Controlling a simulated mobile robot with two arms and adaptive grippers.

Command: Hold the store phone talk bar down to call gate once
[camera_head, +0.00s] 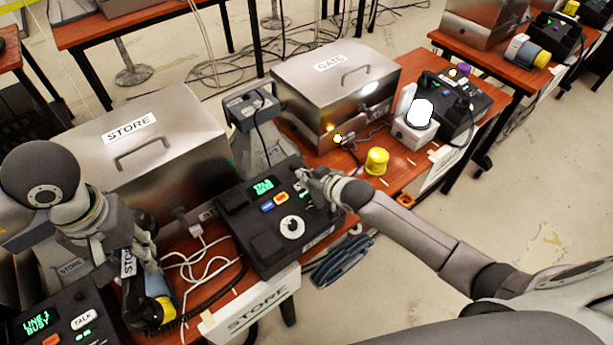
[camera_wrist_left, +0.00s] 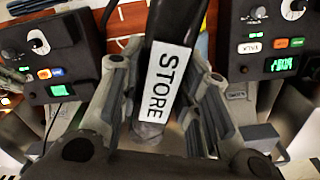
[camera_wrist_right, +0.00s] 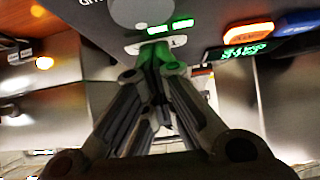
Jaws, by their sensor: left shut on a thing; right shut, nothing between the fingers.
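My left gripper (camera_head: 128,255) is shut on a dark handset with a white STORE label (camera_head: 128,263); the handset also fills the middle of the left wrist view (camera_wrist_left: 165,85). The middle desk phone (camera_head: 268,245) has a green display, blue and orange buttons and a round dial, with a STORE sign (camera_head: 250,312) below it. My right gripper (camera_head: 315,180) is shut and empty at that phone's far right edge. In the right wrist view its fingertips (camera_wrist_right: 160,65) are at a white bar (camera_wrist_right: 165,43), partly hiding it; contact is hard to tell. Two green lights (camera_wrist_right: 170,27) glow beside the bar.
Another phone (camera_head: 65,318) at lower left reads LINE 1 BUSY and has a white TALK bar. Metal STORE (camera_head: 185,130) and GATE (camera_head: 335,85) boxes stand behind. A yellow cylinder (camera_head: 376,161) and a white-topped device (camera_head: 418,120) stand right of the right gripper.

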